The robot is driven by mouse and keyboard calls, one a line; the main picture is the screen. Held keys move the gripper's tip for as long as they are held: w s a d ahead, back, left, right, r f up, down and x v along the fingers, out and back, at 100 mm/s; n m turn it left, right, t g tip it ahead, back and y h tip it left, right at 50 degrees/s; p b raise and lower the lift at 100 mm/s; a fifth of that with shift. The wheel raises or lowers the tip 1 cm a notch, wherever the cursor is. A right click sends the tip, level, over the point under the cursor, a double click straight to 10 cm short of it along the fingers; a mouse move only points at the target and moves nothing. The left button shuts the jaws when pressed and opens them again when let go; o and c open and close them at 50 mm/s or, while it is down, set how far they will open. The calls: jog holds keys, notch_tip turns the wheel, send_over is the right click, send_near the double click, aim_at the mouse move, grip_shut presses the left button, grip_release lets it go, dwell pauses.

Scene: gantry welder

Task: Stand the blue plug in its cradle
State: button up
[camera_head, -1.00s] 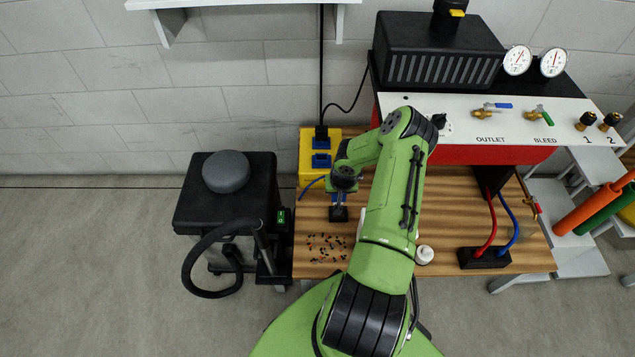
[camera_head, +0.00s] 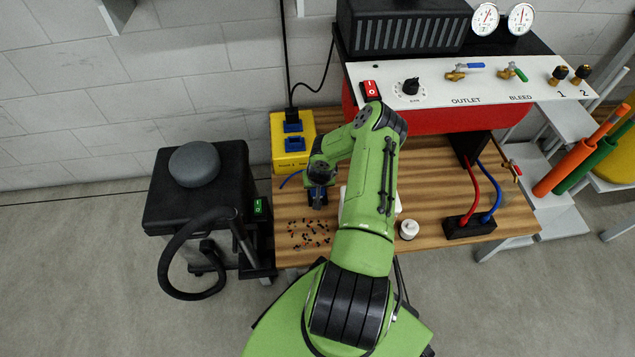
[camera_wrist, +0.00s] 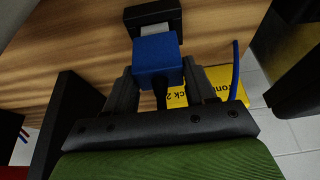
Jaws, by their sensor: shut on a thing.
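The blue plug (camera_wrist: 157,56) is between the two dark fingers of my gripper (camera_wrist: 160,78) in the wrist view, and the jaws are shut on it. A black block with a pale grey part (camera_wrist: 152,17) lies just beyond the plug and may be the cradle. I cannot tell whether plug and block touch. In the head view my gripper (camera_head: 318,196) is over the wooden table (camera_head: 450,185), in front of the yellow socket box (camera_head: 292,162). My arm and gripper hide most of the plug there.
Small dark bits (camera_head: 310,233) lie on the table in front of the gripper. A white pot (camera_head: 408,229) stands to the right, by my arm. A black block with red and blue cables (camera_head: 470,226) is farther right. A blue cable (camera_wrist: 237,72) runs beside the gripper.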

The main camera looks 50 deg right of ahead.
jog(key=shift+f, duration=0.75)
jog(key=o, duration=1.2)
jog(key=p+v, duration=0.6)
jog(key=v, duration=0.9)
jog(key=shift+r, duration=0.4)
jog(key=shift+r, duration=0.1)
